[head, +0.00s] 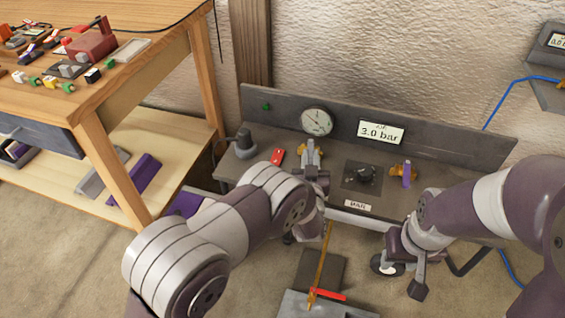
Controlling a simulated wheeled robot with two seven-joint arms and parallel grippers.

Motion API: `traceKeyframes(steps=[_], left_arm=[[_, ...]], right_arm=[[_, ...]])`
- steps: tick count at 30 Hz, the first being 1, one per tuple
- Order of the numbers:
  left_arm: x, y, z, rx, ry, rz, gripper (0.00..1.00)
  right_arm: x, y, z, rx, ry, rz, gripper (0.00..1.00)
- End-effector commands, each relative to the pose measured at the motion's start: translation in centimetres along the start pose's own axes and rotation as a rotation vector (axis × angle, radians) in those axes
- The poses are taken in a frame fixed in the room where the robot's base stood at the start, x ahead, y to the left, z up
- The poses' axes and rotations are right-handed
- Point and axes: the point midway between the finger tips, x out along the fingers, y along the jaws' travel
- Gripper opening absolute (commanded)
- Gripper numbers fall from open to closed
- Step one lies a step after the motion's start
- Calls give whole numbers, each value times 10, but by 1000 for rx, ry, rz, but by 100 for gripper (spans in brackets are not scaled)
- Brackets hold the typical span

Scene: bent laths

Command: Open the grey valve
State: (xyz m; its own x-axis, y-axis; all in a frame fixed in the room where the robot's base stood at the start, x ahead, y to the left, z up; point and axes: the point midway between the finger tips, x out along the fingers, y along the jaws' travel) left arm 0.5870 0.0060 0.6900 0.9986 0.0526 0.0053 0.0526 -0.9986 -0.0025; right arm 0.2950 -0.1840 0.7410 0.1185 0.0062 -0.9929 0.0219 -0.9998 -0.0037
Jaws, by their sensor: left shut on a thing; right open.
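The grey valve (310,148), with a light grey handle on a brass-coloured body, stands on the dark bench panel below the round gauge. My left gripper (313,172) is at its near side, shut on what looks like the grey valve; my wrist hides the contact and the lower part of the valve. A second valve with a purple handle (407,174) stands further right on the panel. My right gripper (402,272) is open and empty, low in front of the bench, pointing down.
The bench holds a black knob (364,175), a red piece (278,156), a grey post (243,144), a gauge (316,121) and a "3.0 bar" display (381,132). A cluttered wooden table (110,90) stands left. A brass rod with a red handle (328,295) is below.

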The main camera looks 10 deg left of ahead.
Motion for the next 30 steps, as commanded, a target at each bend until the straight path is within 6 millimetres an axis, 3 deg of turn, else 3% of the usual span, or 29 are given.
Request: traceKeyframes(steps=[3, 10, 11, 13, 23, 26, 30], left_arm=[[-2, 11, 2, -1, -6, -15, 0], [-2, 10, 2, 1, -9, -18, 0], [-2, 10, 2, 1, -9, -18, 22], [-2, 10, 2, 1, -9, -18, 45], [-5, 10, 0, 0, -6, -17, 45], [-21, 11, -1, 0, -7, -15, 45], [-60, 12, -2, 3, -8, -13, 45]], right_arm=[[4, 0, 1, 0, 0, 0, 43], [3, 0, 0, 0, 0, 0, 43], [3, 0, 0, 0, 0, 0, 43], [3, 0, 0, 0, 0, 0, 43], [1, 0, 0, 0, 0, 0, 43], [-4, 0, 0, 0, 0, 0, 43], [-12, 0, -2, 0, 0, 0, 43]])
